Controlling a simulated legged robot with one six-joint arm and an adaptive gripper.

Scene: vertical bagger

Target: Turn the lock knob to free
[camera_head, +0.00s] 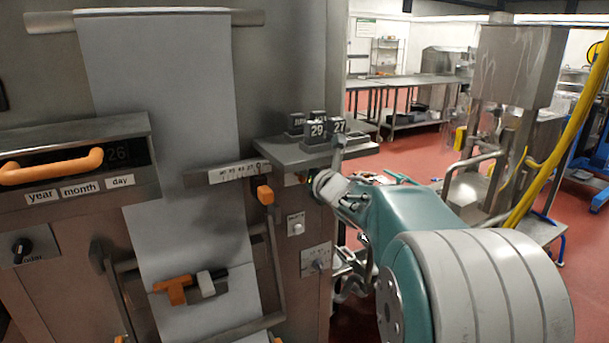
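Several knobs show on the machine, and I cannot tell for sure which is the lock knob. An orange knob (265,194) hangs below the right end of the white scale bar. A black knob (22,249) sits on a small plate at the far left. An orange T-shaped handle (176,291) lies across the lower sheet, beside a pale block. A small metal knob (318,265) is on the right-hand plate. My gripper (327,180) is at the machine's right edge, right of the orange knob and apart from it. Its fingers are partly hidden, and their opening is unclear.
A metal shelf (290,153) with number blocks (318,132) juts out just above my gripper. The date box (70,150) with an orange handle (50,167) projects at left. A hinged frame (273,270) stands out below.

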